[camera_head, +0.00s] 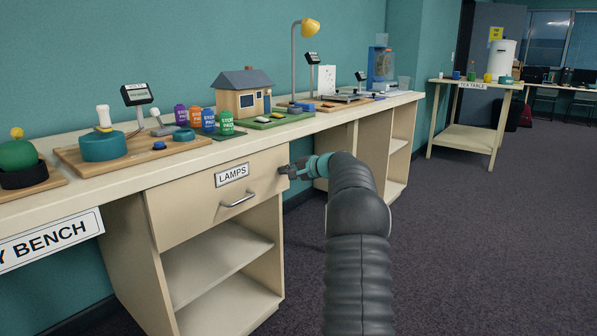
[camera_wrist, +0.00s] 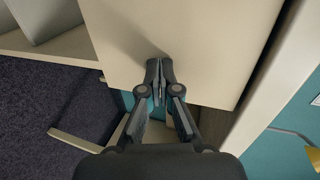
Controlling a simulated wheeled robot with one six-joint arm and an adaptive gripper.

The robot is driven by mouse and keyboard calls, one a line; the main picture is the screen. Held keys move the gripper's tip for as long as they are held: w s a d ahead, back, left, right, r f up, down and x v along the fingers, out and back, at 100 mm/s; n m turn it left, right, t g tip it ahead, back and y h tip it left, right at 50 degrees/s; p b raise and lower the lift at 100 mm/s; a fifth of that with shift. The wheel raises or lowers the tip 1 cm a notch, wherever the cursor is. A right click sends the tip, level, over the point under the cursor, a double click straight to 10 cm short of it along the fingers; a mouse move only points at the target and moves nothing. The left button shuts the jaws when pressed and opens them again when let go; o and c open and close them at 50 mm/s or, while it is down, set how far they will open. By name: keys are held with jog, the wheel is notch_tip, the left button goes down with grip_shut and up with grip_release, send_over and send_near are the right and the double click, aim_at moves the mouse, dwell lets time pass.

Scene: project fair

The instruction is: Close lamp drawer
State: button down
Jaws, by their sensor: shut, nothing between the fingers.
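The lamp drawer (camera_head: 190,205) is a cream panel under the bench top, with a LAMPS label (camera_head: 232,175) and a metal bar handle (camera_head: 238,199). Its front looks close to the bench front; I cannot tell how far out it stands. My gripper (camera_head: 284,170) is at the right end of the drawer front, right of the label and handle. In the wrist view, my gripper (camera_wrist: 160,64) is shut and empty, its fingertips over the drawer front (camera_wrist: 200,35) near one edge. A shadow lies beside the tips; contact is unclear.
The bench top (camera_head: 330,118) above holds a model house (camera_head: 240,100), a yellow desk lamp (camera_head: 308,28) and several small items. Open shelves (camera_head: 220,265) lie below the drawer. A tea table (camera_head: 470,85) stands at the back right. The carpet in front (camera_head: 470,250) is clear.

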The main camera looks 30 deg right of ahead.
jog(key=shift+w+a, duration=0.15)
jog(key=shift+w, duration=0.4)
jog(key=shift+w+a, duration=0.15)
jog(key=shift+w, duration=0.4)
jog(key=shift+a, duration=0.1)
jog(key=f+b+v, duration=0.1)
jog(key=b+v, duration=0.1)
jog(key=v, duration=1.2)
jog(key=shift+s+b, duration=0.2)
jog(key=shift+b, duration=0.15)
jog(key=shift+d+f, duration=0.15)
jog(key=shift+d, duration=0.05)
